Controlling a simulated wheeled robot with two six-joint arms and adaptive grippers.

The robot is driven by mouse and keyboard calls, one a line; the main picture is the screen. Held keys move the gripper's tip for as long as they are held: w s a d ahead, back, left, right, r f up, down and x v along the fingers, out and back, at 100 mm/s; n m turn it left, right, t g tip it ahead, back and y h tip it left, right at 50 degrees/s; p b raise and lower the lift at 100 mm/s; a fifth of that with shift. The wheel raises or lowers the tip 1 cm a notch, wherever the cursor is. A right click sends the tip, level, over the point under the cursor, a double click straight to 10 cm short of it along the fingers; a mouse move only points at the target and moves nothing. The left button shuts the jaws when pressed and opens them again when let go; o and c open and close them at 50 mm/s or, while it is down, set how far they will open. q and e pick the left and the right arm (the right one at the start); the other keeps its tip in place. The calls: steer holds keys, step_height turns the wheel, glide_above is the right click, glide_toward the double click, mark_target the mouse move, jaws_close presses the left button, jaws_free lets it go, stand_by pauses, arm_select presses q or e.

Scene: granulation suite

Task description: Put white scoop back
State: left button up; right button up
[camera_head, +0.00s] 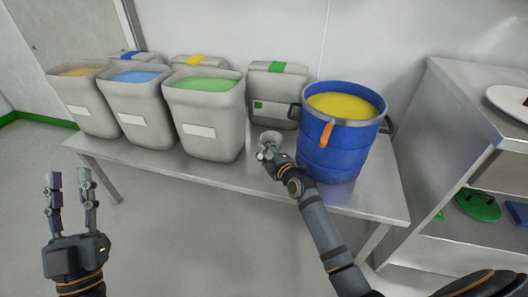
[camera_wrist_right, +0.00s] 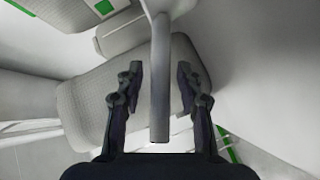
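The white scoop (camera_head: 270,138) shows as a pale grey-white bowl at my right gripper's tip, between the green-powder bin and the blue drum. In the right wrist view its long handle (camera_wrist_right: 160,85) runs between the fingers, and a gap shows on each side. My right gripper (camera_head: 268,155) is open around the handle. It also shows in the wrist view (camera_wrist_right: 160,78). I cannot tell whether the scoop rests on the table. My left gripper (camera_head: 70,185) is open and empty, off the table's front left.
Open bins of orange (camera_head: 82,72), blue (camera_head: 135,77) and green powder (camera_head: 205,85) stand on the steel table (camera_head: 225,172). Lidded bins (camera_head: 277,85) stand behind. The blue drum (camera_head: 340,150) holds yellow powder and has an orange handle (camera_head: 326,134) over its rim. Steel shelves (camera_head: 465,235) stand at right.

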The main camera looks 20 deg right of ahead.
arm_select(q)
steer(key=shift+w, duration=0.1)
